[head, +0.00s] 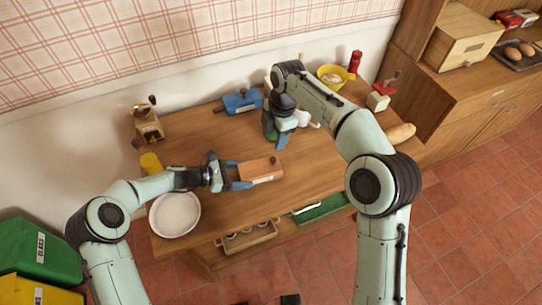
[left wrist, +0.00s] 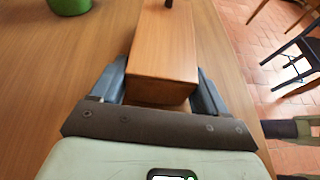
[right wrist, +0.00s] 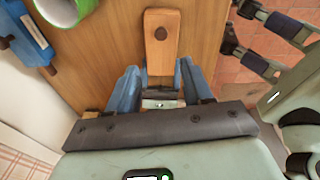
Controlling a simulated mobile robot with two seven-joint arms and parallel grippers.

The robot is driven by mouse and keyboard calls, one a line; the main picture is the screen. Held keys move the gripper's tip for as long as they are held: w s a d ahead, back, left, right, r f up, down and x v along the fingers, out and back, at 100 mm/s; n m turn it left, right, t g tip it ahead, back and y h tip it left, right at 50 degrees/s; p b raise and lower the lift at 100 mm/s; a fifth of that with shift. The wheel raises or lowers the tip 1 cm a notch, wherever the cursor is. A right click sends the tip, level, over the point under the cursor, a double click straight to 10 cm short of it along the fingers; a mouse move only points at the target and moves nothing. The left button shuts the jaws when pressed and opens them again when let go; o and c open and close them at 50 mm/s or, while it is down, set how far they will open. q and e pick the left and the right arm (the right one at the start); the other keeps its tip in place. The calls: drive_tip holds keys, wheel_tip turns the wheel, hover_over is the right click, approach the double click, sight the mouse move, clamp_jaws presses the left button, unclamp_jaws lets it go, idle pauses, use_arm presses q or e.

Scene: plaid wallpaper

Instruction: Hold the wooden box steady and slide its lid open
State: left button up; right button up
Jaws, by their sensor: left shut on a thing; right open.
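The wooden box (head: 259,170) is long and light brown, with a small dark knob (head: 273,160) on top near its far end. My left gripper (head: 243,176) is shut on the box's near end, a finger on each side; the left wrist view shows the box (left wrist: 165,50) stretching away between them. My right gripper (head: 282,140) is open and empty, pointing down behind the box. In the right wrist view the box (right wrist: 161,50) and its knob (right wrist: 160,33) lie ahead of the open fingers, apart from them. I cannot tell whether the lid has slid.
A blue knobbed object (head: 240,102) and a green container (right wrist: 66,8) stand close to my right gripper. A white plate (head: 175,214) sits at the table's front left. A yellow bowl (head: 334,78), a red bottle (head: 355,62) and bread (head: 400,132) are farther right. The table (head: 315,175) right of the box is clear.

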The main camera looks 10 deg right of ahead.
sight(273, 159)
drive_tip(key=f, duration=0.3)
drive_tip(key=f+n+h, duration=0.1)
drive_tip(key=f, duration=0.3)
drive_tip(key=f+n, duration=0.1)
drive_tip(key=f, duration=0.3)
drive_tip(key=shift+w+a, duration=0.15)
drive_tip(key=shift+a, duration=0.15)
drive_tip(key=shift+r, duration=0.1)
clamp_jaws()
